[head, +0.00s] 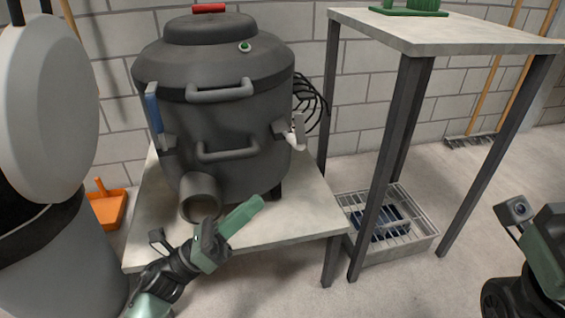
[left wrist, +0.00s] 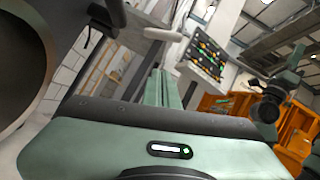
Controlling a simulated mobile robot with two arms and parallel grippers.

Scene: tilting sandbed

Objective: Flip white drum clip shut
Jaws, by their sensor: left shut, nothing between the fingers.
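The dark grey drum (head: 218,125) stands on a low pale table, with its domed lid (head: 210,55) on top. The white clip (head: 297,133) is on the drum's right side, below the lid seam, and sticks out from the wall. A blue clip (head: 154,108) is on the left side, upright across the seam. My left gripper (head: 254,204) is shut and empty, in front of the drum beside the pipe, below and left of the white clip and apart from it. Its green fingers (left wrist: 164,88) lie together in the left wrist view. Part of my right gripper (head: 545,245) shows at the right edge; its fingers cannot be made out.
The drum's pipe stub (head: 200,197) and two handles (head: 220,91) project forward. Black cables (head: 313,100) hang behind the white clip. A taller table (head: 440,35) stands at right, its legs near the low table (head: 300,215). A wire-topped crate (head: 395,225) sits beneath it.

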